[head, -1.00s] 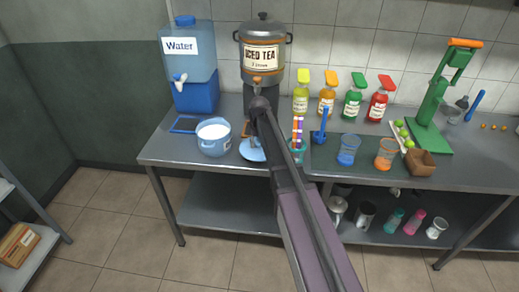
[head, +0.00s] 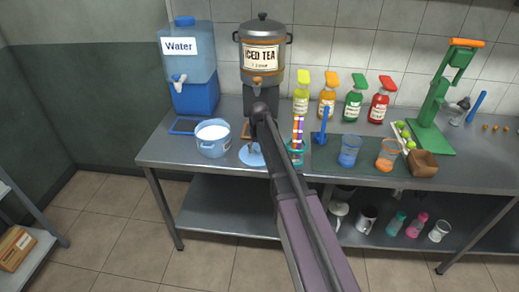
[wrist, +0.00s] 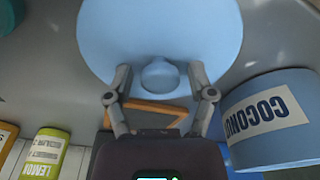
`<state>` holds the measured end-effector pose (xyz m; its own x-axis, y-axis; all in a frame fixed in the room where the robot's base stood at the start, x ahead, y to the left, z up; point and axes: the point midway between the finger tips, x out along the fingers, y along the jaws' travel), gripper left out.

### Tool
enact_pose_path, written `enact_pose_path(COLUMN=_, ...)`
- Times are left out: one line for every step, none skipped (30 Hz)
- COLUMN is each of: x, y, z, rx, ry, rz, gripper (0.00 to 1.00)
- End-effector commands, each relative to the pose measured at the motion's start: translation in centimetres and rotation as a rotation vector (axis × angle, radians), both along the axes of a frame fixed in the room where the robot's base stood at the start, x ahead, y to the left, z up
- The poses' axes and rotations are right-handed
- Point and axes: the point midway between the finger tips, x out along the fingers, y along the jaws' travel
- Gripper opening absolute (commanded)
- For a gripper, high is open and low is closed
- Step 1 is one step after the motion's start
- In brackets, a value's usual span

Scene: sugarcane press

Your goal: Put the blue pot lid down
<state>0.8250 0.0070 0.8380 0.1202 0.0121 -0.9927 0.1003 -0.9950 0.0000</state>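The light blue pot lid (head: 248,158) appears to lie flat on the steel table, just right of the blue pot (head: 213,145). In the wrist view the lid (wrist: 160,25) fills the top middle, with its round knob (wrist: 160,76) facing me. My gripper (wrist: 160,72) is open, one finger on each side of the knob, with a visible gap on both sides. The pot also shows in the wrist view (wrist: 275,145), with a "COCONU" label partly cut off. In the head view my arm hides part of the lid's right side.
Behind the lid are the iced tea urn (head: 262,55) and a wooden piece (wrist: 150,112). The water dispenser (head: 190,70) stands at the back left. A teal cup (head: 296,157) with colourful straws stands right of the lid. Several bottles and cups stand farther right.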

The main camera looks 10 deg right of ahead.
Motion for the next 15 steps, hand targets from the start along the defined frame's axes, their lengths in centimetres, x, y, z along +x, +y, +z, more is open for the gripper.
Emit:
enact_pose_path(x=0.00, y=0.00, z=0.01, rx=0.000, ry=0.000, rz=0.000, gripper=0.80)
enact_pose_path(x=0.00, y=0.00, z=0.01, rx=0.000, ry=0.000, rz=0.000, gripper=0.80)
enact_pose_path(x=0.00, y=0.00, z=0.01, rx=0.000, ry=0.000, rz=0.000, gripper=0.80)
enact_pose_path(x=0.00, y=0.00, z=0.01, rx=0.000, ry=0.000, rz=0.000, gripper=0.80)
enact_pose_path(x=0.00, y=0.00, z=0.01, rx=0.000, ry=0.000, rz=0.000, gripper=0.80)
enact_pose_path(x=0.00, y=0.00, z=0.01, rx=0.000, ry=0.000, rz=0.000, gripper=0.80)
enact_pose_path(x=0.00, y=0.00, z=0.01, rx=0.000, ry=0.000, rz=0.000, gripper=0.80)
enact_pose_path(x=0.00, y=0.00, z=0.01, rx=0.000, ry=0.000, rz=0.000, gripper=0.80)
enact_pose_path(x=0.00, y=0.00, z=0.01, rx=0.000, ry=0.000, rz=0.000, gripper=0.80)
enact_pose_path(x=0.01, y=0.00, z=0.02, rx=0.000, ry=0.000, rz=0.000, gripper=0.80)
enact_pose_path(x=0.00, y=0.00, z=0.03, rx=0.000, ry=0.000, rz=0.000, gripper=0.80)
enact_pose_path(x=0.00, y=0.00, z=0.07, rx=0.000, ry=0.000, rz=0.000, gripper=0.80)
enact_pose_path(x=0.01, y=0.00, z=0.11, rx=0.000, ry=0.000, rz=0.000, gripper=0.80)
enact_pose_path(x=0.00, y=0.00, z=0.16, rx=0.000, ry=0.000, rz=0.000, gripper=0.80)
enact_pose_path(x=0.01, y=0.00, z=0.26, rx=0.000, ry=0.000, rz=0.000, gripper=0.80)
